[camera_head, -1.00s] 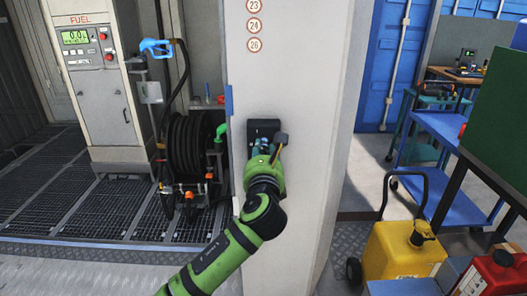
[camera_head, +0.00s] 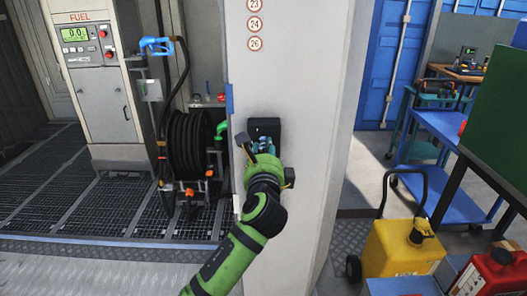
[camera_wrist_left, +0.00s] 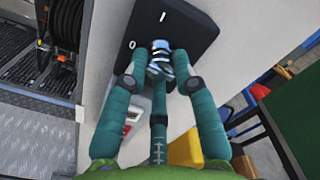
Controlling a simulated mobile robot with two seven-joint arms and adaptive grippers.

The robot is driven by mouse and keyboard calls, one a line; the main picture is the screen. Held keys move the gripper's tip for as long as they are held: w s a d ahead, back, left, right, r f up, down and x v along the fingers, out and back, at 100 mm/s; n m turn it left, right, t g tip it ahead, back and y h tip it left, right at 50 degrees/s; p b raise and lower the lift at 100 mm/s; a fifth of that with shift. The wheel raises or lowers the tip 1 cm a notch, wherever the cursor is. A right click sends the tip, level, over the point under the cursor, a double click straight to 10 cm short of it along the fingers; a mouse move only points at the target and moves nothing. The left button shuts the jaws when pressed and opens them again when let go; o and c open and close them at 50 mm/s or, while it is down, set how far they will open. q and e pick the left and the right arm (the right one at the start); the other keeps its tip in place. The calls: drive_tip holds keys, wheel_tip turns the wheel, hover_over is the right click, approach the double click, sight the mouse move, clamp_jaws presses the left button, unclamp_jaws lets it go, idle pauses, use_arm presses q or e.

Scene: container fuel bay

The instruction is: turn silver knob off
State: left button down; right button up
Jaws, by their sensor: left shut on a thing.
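The silver knob (camera_wrist_left: 160,64) sits on a black plate (camera_wrist_left: 184,22) with white "I" and "0" marks. The plate also shows in the head view (camera_head: 266,126), fixed to the pale pillar. My left gripper (camera_head: 264,143) is at the plate, and its teal fingers are shut on the knob from both sides, as the left wrist view (camera_wrist_left: 160,72) shows. The fingers cover part of the knob, and I cannot tell exactly which mark it points to. My right gripper is in no view.
The pillar (camera_head: 300,80) fills the middle. To its left are a black hose reel (camera_head: 187,145) and a fuel dispenser (camera_head: 100,100).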

use_arm(q)
drive_tip(key=shift+d+f+n, duration=0.1)
drive_tip(key=shift+f+n, duration=0.15)
drive_tip(key=shift+n, duration=0.45)
drive_tip(key=c, duration=1)
unclamp_jaws()
drive_tip(key=shift+r, duration=0.1)
drive_tip(key=shift+s, duration=0.1)
drive_tip(key=s, duration=1.1)
drive_tip(key=shift+s, duration=0.4)
